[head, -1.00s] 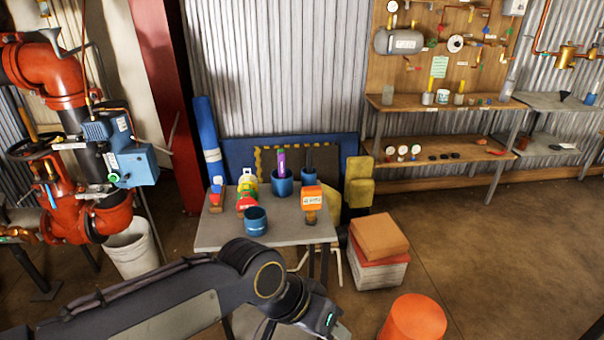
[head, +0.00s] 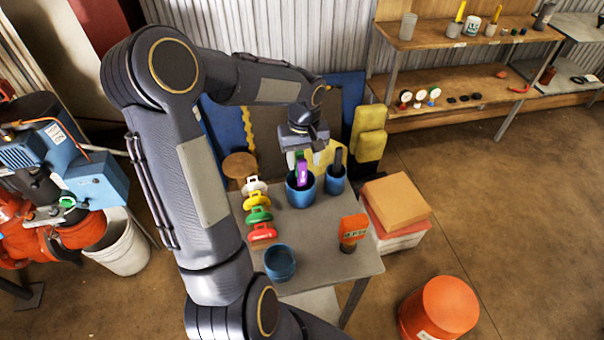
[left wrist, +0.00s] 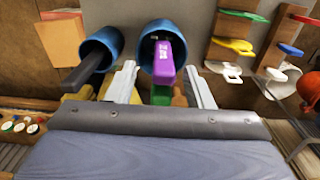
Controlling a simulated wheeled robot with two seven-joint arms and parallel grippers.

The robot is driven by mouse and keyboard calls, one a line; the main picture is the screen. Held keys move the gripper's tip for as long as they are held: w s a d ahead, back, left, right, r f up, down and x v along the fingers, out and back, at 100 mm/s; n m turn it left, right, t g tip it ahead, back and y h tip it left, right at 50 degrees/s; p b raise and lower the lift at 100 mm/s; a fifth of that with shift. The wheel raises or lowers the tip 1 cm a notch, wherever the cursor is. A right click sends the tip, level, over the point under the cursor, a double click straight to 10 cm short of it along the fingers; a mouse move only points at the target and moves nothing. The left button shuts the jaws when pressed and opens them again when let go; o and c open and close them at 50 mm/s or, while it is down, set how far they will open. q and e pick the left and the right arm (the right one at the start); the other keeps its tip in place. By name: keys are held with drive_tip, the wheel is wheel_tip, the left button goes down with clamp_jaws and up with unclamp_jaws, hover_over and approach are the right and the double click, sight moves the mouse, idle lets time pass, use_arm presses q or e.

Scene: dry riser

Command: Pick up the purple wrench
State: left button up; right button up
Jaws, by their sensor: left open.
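The purple wrench (head: 302,173) stands upright in a blue cup (head: 300,194) at the back of the grey table (head: 352,258). In the left wrist view the purple wrench (left wrist: 163,65) points toward the camera out of its blue cup (left wrist: 183,48). My left gripper (head: 308,155) is at the wrench's top, above the cup. In the left wrist view my left gripper (left wrist: 160,84) is open, with one finger on each side of the wrench and gaps between. A green piece shows behind the wrench's end. My right gripper is not in view.
A second blue cup (head: 336,182) with a dark handle (head: 338,158) stands close to the right. A row of coloured tags (head: 259,213) lies left. An empty blue cup (head: 280,263) and an orange-topped tool (head: 353,230) are nearer the front. Boxes (head: 396,203) stand right of the table.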

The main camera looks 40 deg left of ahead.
sight(302, 184)
use_arm(q)
drive_tip(key=f, duration=0.3)
drive_tip(key=f+p, duration=0.1)
drive_tip(key=f, duration=0.1)
drive_tip(key=shift+s, duration=0.25)
drive_tip(key=shift+r, duration=0.1)
clamp_jaws()
